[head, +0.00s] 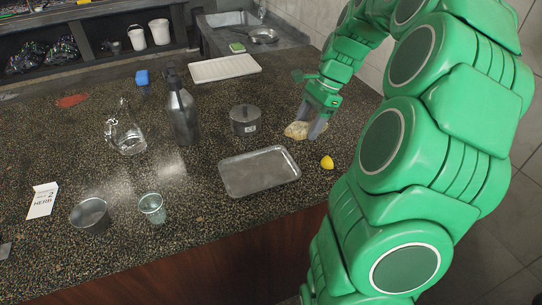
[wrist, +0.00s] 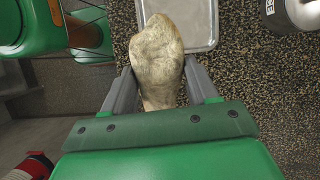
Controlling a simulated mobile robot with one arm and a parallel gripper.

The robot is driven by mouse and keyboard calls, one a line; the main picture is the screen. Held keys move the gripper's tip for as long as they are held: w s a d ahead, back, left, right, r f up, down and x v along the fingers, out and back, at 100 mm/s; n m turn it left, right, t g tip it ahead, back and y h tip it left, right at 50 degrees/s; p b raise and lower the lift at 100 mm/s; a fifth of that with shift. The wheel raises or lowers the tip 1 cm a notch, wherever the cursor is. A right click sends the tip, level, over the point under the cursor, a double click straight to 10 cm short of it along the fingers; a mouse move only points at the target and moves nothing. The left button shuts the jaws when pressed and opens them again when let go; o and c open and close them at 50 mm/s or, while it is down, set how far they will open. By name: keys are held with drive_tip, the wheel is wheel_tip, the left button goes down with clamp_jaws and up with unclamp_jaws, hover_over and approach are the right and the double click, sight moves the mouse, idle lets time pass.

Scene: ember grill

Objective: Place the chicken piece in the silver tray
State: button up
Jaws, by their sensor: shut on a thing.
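The chicken piece (head: 297,130) is pale tan and lies between the grey fingers of my gripper (head: 313,122), at the right end of the counter in the head view. In the wrist view my gripper (wrist: 161,88) is shut on the chicken piece (wrist: 158,52), with a finger on each side of it. I cannot tell whether the chicken piece touches the counter. The silver tray (head: 240,188) is empty, in front and to the left of my gripper. Its edge also shows behind the chicken piece in the wrist view (wrist: 205,42).
A lemon half (head: 327,162) lies between the tray and the counter's right edge. A lidded metal pot (head: 244,120) stands just behind the tray, with a dark bottle (head: 183,112) to its left. A steel bowl (head: 90,215) and a glass (head: 152,208) stand at the front left.

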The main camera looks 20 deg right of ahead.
drive_tip(key=s+a, duration=1)
drive_tip(key=a, duration=0.4)
hover_over(256, 172)
drive_tip(key=d, duration=0.1)
drive_tip(key=shift+m, duration=0.4)
drive_tip(key=f, duration=0.9)
drive_tip(key=shift+s+d+f, duration=0.2)
drive_tip(key=shift+s+f, duration=0.05)
drive_tip(key=shift+s, duration=0.1)
drive_tip(key=shift+w+f, duration=0.2)
drive_tip(key=shift+f, duration=0.1)
drive_tip(key=shift+w+f, duration=0.1)
drive_tip(key=shift+f, duration=1.45)
drive_tip(key=shift+f, duration=0.15)
drive_tip(key=o, duration=1.1)
drive_tip(key=shift+o, duration=0.2)
